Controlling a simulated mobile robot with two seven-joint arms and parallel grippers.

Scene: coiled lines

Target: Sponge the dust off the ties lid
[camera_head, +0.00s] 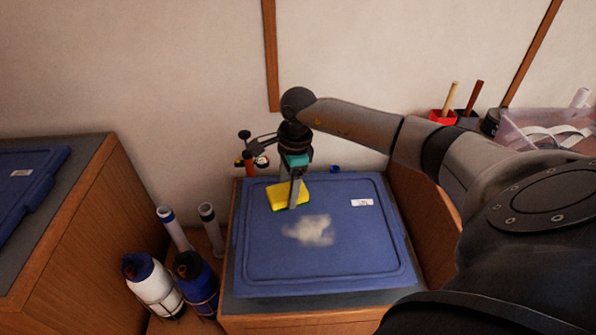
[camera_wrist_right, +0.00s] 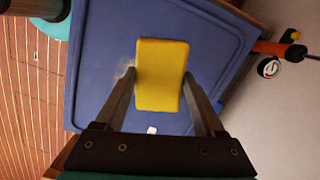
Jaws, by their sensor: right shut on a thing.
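A blue lid (camera_head: 270,262) lies flat on a grey-topped wooden cabinet. A pale dust patch (camera_head: 312,230) sits near the middle of the lid, and a small white label (camera_head: 362,202) is to its right. My right gripper (camera_head: 293,200) is shut on a yellow sponge (camera_head: 283,195) with a green underside, over the lid's back left part, behind the dust. I cannot tell whether the sponge touches the lid. In the right wrist view the sponge (camera_wrist_right: 162,75) sits between the two fingers, with a bit of dust beside the left finger. My left gripper is out of view.
White and blue bottles (camera_head: 197,282) and upright rolled tubes (camera_head: 172,228) stand left of the cabinet. Another blue lid (camera_head: 22,178) lies on the left cabinet. A clear bin (camera_head: 520,135) and a red holder (camera_head: 442,117) are at the back right. The wall is close behind.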

